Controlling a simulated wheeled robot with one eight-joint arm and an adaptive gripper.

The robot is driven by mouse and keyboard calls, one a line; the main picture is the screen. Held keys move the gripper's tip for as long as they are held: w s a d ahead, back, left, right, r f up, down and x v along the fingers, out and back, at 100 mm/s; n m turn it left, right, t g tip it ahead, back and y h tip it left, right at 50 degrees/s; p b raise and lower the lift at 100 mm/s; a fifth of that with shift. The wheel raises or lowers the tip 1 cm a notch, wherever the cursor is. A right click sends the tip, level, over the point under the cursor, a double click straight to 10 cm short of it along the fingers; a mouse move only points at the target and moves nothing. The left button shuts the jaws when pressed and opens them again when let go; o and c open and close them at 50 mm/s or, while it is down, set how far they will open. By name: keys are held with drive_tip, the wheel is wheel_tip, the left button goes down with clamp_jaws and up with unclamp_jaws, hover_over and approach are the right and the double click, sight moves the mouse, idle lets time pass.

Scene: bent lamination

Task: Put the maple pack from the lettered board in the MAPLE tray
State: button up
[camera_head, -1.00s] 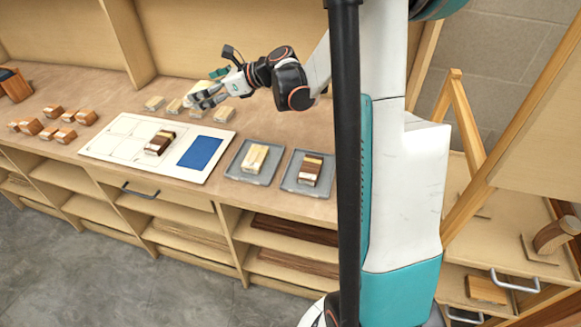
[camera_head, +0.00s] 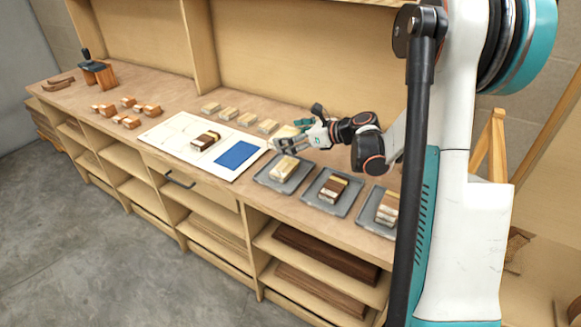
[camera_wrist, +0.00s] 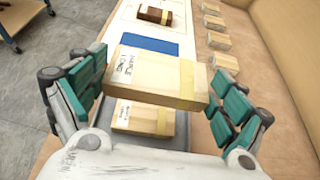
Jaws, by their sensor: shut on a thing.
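My gripper (camera_wrist: 160,92) is shut on a pale maple pack (camera_wrist: 155,75) with a yellowish band, its label reading "MAPLE" and a second word like "LONG". In the wrist view the pack is held above a grey tray (camera_wrist: 181,142) with another pale pack (camera_wrist: 143,118) in it. The held pack hides part of both. In the head view my gripper (camera_head: 303,136) is at the back of the leftmost grey tray (camera_head: 264,178), which holds a pale pack (camera_head: 285,167). The white board (camera_head: 172,147) bears a brown pack (camera_head: 206,140) and a blue patch (camera_head: 236,155).
Two more grey trays stand to the right, one with a dark pack (camera_head: 333,188) and one with a mixed pack (camera_head: 388,208). Several pale blocks (camera_head: 229,113) line the bench behind the board. Several reddish blocks (camera_head: 126,121) lie at the left.

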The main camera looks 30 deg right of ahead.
sight(290, 168)
wheel_tip(290, 168, down, 10)
drive_tip(key=b, duration=0.3)
idle(0.3)
drive_tip(key=o, duration=0.7)
drive_tip(key=shift+f, duration=0.15)
drive_tip(key=shift+o, duration=0.6)
drive_tip(key=shift+r, duration=0.2)
drive_tip(key=shift+s+d+r, duration=0.15)
drive_tip(key=shift+s, duration=0.05)
drive_tip(key=p+v, duration=0.3)
drive_tip(key=v, duration=0.8)
drive_tip(key=shift+s, duration=0.15)
drive_tip(key=shift+d, duration=0.1)
